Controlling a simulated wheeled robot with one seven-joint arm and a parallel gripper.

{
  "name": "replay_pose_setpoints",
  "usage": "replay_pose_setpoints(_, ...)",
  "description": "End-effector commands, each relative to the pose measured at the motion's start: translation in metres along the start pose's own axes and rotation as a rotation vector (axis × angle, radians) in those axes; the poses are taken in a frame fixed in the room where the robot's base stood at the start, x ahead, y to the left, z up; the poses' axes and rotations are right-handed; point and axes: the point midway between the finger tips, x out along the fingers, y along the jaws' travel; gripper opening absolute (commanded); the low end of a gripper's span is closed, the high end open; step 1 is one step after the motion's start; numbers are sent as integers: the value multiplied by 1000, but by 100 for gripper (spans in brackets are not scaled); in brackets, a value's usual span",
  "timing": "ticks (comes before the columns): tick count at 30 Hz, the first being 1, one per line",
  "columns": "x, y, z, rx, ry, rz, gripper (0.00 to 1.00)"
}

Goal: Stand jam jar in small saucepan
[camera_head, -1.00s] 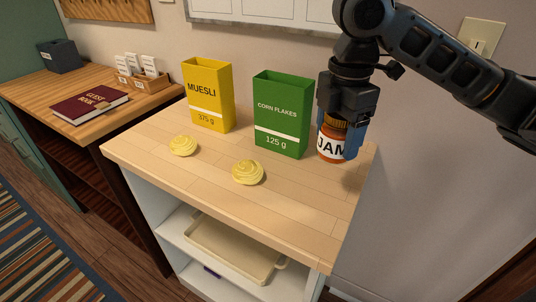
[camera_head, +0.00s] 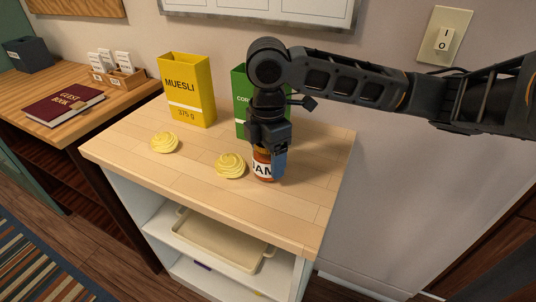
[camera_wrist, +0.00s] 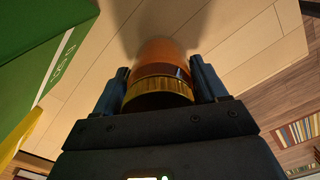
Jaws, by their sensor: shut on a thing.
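The jam jar (camera_head: 264,166) is orange-red with a white JAM label and a gold lid. My gripper (camera_head: 268,150) is shut on it from above, near the lid. The jar looks upright over the wooden top, next to the right-hand yellow swirl; I cannot tell whether its base touches the wood. In the wrist view the jar (camera_wrist: 163,58) sits between my two fingers (camera_wrist: 160,88), its gold lid towards me. No saucepan is visible in either view.
A yellow muesli box (camera_head: 187,90) and a green corn flakes box (camera_head: 241,110) stand behind. Two yellow swirled things (camera_head: 164,142) (camera_head: 230,165) lie on the worktop (camera_head: 200,190). A cream tray (camera_head: 215,245) is on the shelf below. A desk with a guest book (camera_head: 64,105) stands left.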

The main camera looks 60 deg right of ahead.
Motion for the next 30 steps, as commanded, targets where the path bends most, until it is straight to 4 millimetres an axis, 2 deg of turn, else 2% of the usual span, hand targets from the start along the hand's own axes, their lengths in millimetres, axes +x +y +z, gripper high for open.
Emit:
replay_pose_setpoints(12, 5, 0, 0, 1, 1, 1, 11)
replay_pose_setpoints(13, 4, 0, 0, 1, 1, 0, 75)
replay_pose_setpoints(20, 4, 0, 0, 1, 1, 0, 97)
replay_pose_setpoints(30, -2, 0, 0, 0, 0, 1, 98)
